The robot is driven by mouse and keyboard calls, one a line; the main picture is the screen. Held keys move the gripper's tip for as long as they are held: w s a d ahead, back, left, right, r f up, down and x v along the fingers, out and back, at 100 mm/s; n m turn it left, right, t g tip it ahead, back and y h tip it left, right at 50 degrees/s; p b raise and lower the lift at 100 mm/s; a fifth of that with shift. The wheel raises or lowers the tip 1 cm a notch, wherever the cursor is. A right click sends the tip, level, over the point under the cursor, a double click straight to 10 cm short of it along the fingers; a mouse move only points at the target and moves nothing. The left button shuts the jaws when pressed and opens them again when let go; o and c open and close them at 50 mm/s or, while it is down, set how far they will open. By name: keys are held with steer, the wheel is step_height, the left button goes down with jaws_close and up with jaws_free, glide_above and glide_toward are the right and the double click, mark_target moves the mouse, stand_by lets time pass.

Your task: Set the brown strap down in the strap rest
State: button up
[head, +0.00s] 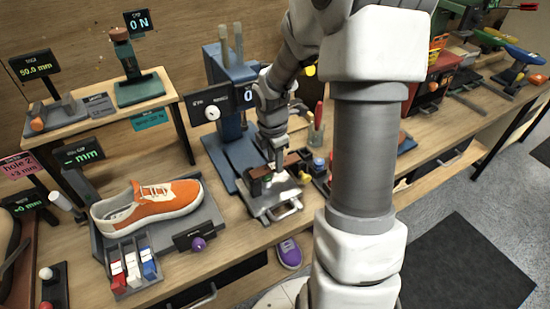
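My gripper (279,168) points down over a light grey metal plate (288,206) near the middle of the workbench. Its fingertips are small here and partly lost among the parts around them. A dark brown piece (257,173) lies just left of the fingertips, and another brown piece (293,159) is just right of them. I cannot tell which is the brown strap, or whether the gripper holds it. I cannot make out the strap rest for certain.
An orange sneaker (150,207) sits on a grey stand at the left, behind red, white and blue switches (133,267). A blue press (226,100) stands behind my gripper. A purple shoe (289,253) is below the bench edge. My arm hides part of the bench.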

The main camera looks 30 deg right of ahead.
mark_target(274, 169)
steer(key=o, duration=0.5)
step_height(274, 169, up, 8)
steer(key=p, duration=0.1)
steer(key=shift+s+a+f, duration=0.25)
steer(key=shift+s+a, duration=0.1)
steer(key=shift+s, duration=0.05)
